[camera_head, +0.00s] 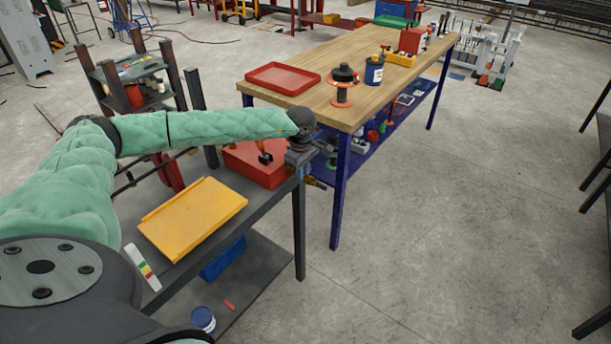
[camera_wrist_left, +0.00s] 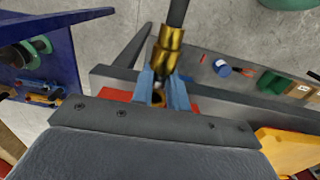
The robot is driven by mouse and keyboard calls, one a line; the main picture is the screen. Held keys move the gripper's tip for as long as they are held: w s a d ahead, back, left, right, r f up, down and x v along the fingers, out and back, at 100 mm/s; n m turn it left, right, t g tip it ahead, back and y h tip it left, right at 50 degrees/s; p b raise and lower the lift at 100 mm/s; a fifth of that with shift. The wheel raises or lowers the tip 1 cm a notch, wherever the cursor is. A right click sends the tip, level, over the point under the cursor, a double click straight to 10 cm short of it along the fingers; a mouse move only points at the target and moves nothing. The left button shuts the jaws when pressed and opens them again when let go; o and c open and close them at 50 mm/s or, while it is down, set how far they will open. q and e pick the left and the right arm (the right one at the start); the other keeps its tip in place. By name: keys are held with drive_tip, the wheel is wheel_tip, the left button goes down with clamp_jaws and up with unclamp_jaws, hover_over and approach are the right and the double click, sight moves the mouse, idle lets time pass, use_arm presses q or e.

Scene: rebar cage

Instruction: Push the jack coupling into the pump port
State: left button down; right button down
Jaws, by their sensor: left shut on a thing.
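My left gripper (camera_head: 303,175) is at the right end of the dark bench, beside a red box-like body (camera_head: 245,168), which may be the pump. In the left wrist view, its blue fingers (camera_wrist_left: 163,92) are shut on the brass jack coupling (camera_wrist_left: 168,48). A black hose (camera_wrist_left: 178,12) runs out of the coupling. In the head view, a small brass part (camera_head: 316,184) shows below the gripper, near the bench edge. A brass ring with a dark centre (camera_wrist_left: 157,98) shows between the fingers; I cannot tell whether it is the pump port. Whether the coupling touches the port is hidden. My right gripper is out of view.
A yellow tray (camera_head: 195,217) lies on the dark bench (camera_head: 225,233), left of the red body. A wooden table (camera_head: 385,47) with a red tray (camera_head: 283,78) stands behind to the right. The floor right of the bench is clear.

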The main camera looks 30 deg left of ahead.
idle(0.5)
use_arm(q)
drive_tip(key=shift+a, duration=0.1)
idle(0.3)
idle(0.5)
drive_tip(key=shift+b, duration=0.3)
drive_tip(key=shift+b, duration=0.5)
idle(0.5)
drive_tip(key=shift+w+a+b, duration=0.1)
drive_tip(key=shift+a+b, duration=0.35)
drive_tip(key=shift+a, duration=0.6)
idle(0.4)
